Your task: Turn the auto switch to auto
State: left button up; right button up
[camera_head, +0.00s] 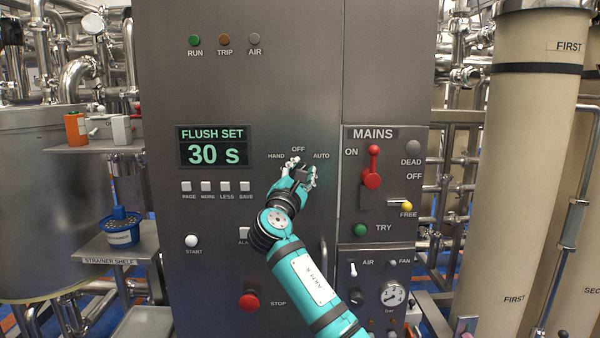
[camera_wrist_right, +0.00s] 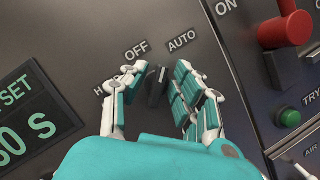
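The auto switch is a dark rotary knob (camera_wrist_right: 156,86) on the grey panel, below the labels HAND, OFF and AUTO. In the head view the knob (camera_head: 302,172) is partly hidden by my right gripper. My right gripper (camera_wrist_right: 160,78) has its teal and white fingers on either side of the knob; it also shows in the head view (camera_head: 302,170). The fingers look open around the knob, with a gap showing on the right side. My left gripper is in neither view.
Right of the switch is the MAINS section with a red lever (camera_head: 372,168) and a green TRY button (camera_head: 360,230). A display (camera_head: 212,146) reading 30 s is at left. A red STOP button (camera_head: 249,301) and a vertical handle (camera_head: 323,262) sit lower, near my forearm.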

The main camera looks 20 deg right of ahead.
jog(key=shift+o, duration=0.2)
jog(key=v, duration=1.2)
